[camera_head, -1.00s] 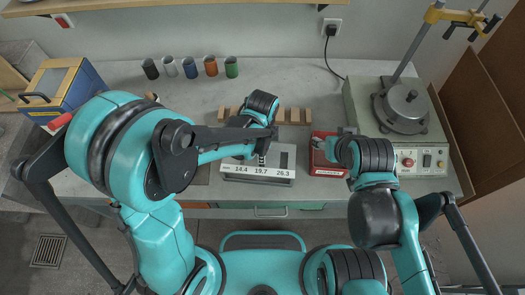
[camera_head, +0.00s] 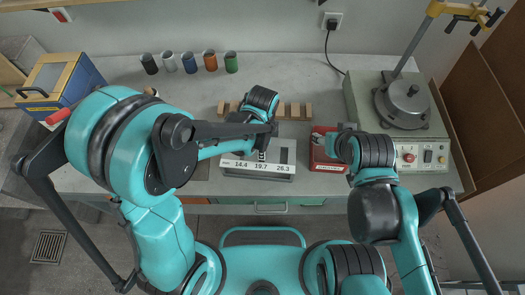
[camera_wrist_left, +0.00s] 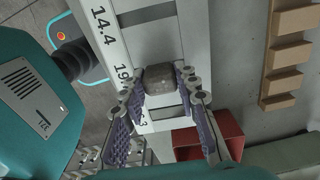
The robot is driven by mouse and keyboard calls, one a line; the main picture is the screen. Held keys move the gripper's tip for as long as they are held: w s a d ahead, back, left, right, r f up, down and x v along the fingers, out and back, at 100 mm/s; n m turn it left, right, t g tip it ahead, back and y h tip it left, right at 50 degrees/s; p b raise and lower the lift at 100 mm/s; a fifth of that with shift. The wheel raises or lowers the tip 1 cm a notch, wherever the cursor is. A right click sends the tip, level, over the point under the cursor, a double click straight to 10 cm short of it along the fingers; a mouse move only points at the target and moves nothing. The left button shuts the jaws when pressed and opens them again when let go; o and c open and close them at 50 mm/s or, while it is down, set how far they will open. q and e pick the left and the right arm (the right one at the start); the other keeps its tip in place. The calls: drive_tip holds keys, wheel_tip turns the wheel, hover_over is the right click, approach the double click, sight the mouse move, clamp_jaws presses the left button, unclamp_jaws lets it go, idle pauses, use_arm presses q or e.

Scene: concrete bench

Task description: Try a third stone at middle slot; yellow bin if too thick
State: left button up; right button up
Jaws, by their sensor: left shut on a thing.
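A grey gauge block (camera_head: 283,171) with white labels 14.4, 19.7 and 26.3 stands near the bench's front edge. My left gripper (camera_head: 262,153) is over its middle. In the left wrist view, the left gripper (camera_wrist_left: 160,85) is shut on a grey-brown stone (camera_wrist_left: 158,76), which lies across the gauge (camera_wrist_left: 193,62) in line with the 19.7 label. How deep the stone sits in the middle slot cannot be told. My right gripper (camera_head: 332,146) is at a red box (camera_head: 322,164); its fingers are too small to read. I cannot make out a yellow bin.
A wooden notched rack (camera_head: 295,111) lies behind the gauge. Several coloured cups (camera_head: 210,60) stand at the back. A grey machine (camera_head: 403,104) is on the right, and a blue-yellow box (camera_head: 62,82) on the left. The rear middle bench is free.

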use_arm(q)
drive_tip(key=shift+r+p, duration=2.6)
drive_tip(key=shift+r, duration=0.9)
